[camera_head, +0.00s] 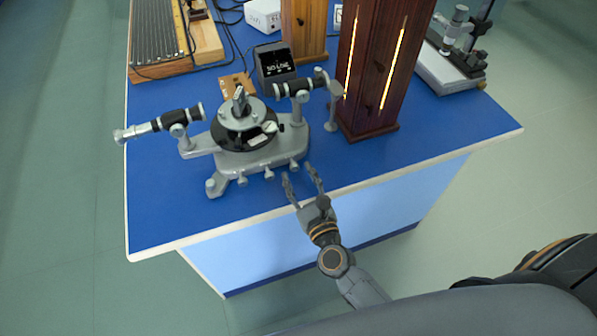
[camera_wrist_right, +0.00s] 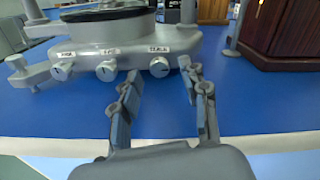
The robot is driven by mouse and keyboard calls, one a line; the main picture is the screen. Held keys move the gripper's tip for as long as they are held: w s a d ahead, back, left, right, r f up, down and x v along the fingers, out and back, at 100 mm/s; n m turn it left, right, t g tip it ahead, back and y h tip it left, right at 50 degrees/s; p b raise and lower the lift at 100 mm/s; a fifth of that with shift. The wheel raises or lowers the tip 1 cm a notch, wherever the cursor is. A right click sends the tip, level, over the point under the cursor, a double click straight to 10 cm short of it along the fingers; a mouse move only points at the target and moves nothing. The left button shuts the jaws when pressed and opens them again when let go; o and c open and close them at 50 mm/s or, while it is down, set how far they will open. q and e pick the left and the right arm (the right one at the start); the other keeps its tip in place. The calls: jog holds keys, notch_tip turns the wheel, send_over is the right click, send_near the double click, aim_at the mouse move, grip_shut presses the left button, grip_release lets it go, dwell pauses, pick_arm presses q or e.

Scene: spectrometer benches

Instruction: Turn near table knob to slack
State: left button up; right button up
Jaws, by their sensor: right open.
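A grey spectrometer (camera_head: 265,153) with a round dark table stands on the blue bench. Its front base edge carries three small silver knobs: a left one (camera_head: 242,181), a middle one (camera_head: 268,174) and a right one (camera_head: 294,166). In the right wrist view the left knob (camera_wrist_right: 62,72), middle knob (camera_wrist_right: 106,70) and right knob (camera_wrist_right: 159,66) have white labels above, too small to read surely. My right gripper (camera_head: 299,172) is open and empty at the bench's front edge. Its spread fingers point at the right knob, which shows between the fingertips, apparently untouched. My left gripper is out of view.
A tall dark wooden housing (camera_head: 366,100) with glowing slits stands right of the spectrometer. Behind are a black display box (camera_head: 274,64) and a wooden block (camera_head: 304,30). The telescope (camera_head: 160,124) juts out left. Bare blue bench top (camera_head: 455,125) lies at right.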

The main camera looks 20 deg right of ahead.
jog(key=shift+w, duration=0.4)
jog(key=shift+c, duration=0.8)
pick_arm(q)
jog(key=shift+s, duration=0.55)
pick_arm(e)
grip_shut()
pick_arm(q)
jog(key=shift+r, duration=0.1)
pick_arm(e)
jog(key=shift+n, duration=0.3)
jog(key=n+p, duration=0.1)
jog(key=n, duration=0.2)
jog(key=shift+r, duration=0.1)
jog(key=n+p, duration=0.1)
jog(key=n, duration=0.4)
jog(key=shift+p, duration=0.3)
jog(key=n+p, duration=0.2)
jog(key=n, duration=0.3)
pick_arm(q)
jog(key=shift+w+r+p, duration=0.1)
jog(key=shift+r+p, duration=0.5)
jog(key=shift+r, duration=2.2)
pick_arm(e)
jog(key=shift+n, duration=2.1)
